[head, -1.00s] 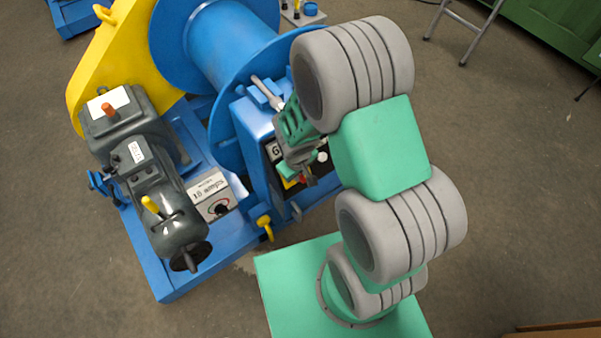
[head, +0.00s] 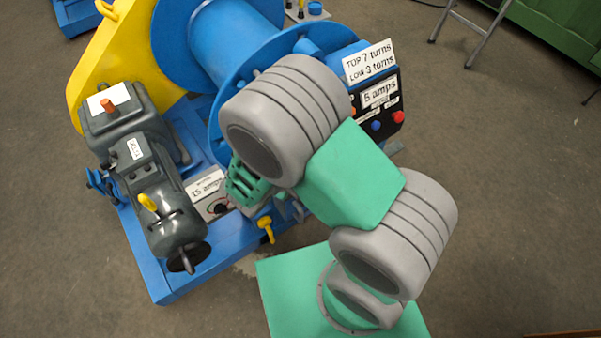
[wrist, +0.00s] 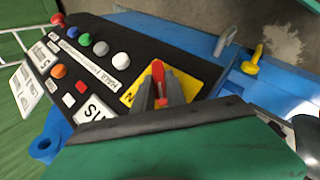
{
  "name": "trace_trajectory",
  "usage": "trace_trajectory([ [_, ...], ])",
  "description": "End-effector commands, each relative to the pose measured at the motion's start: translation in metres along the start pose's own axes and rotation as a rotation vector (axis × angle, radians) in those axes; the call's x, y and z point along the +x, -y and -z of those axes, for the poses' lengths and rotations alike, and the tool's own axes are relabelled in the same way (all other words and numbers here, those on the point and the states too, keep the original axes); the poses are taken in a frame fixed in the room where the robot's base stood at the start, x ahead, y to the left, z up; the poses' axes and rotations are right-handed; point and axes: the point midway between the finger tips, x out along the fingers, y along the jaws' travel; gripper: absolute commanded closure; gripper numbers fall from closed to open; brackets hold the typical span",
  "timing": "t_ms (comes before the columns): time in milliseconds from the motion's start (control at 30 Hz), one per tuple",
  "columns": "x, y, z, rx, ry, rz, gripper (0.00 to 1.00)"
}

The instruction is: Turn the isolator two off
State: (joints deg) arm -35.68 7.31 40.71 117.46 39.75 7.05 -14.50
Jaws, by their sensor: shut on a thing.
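A red isolator handle (wrist: 158,70) stands on a yellow plate (wrist: 184,85) on a black control panel (wrist: 97,66) in the wrist view. My gripper (wrist: 154,91) has its two grey fingers on either side of the red handle and is shut on it. In the head view my arm covers the gripper's fingertips, the handle and the yellow plate. The upper end of the panel (head: 397,100) shows there, right of my wrist. A second round black switch (head: 216,207) sits on a white-fronted box low on the blue base; whether either is numbered two cannot be read.
Several buttons line the panel, among them a white one (wrist: 121,60) close to the plate. A yellow lever (head: 265,228) sticks out below the panel. A grey motor (head: 160,190) and a blue drum (head: 220,40) stand left and behind.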

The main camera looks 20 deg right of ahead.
Motion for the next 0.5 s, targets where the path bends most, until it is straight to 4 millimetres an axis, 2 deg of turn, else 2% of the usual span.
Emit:
trace_trajectory([
  [367,0.0004,-0.0007,-0.0007,-0.003,0.002,-0.007,1.00],
  [400,0.0004,-0.0007,-0.0007,-0.003,0.002,-0.007,0.83],
  [500,0.0005,-0.0005,-0.0008,-0.003,0.002,-0.006,0.75],
])
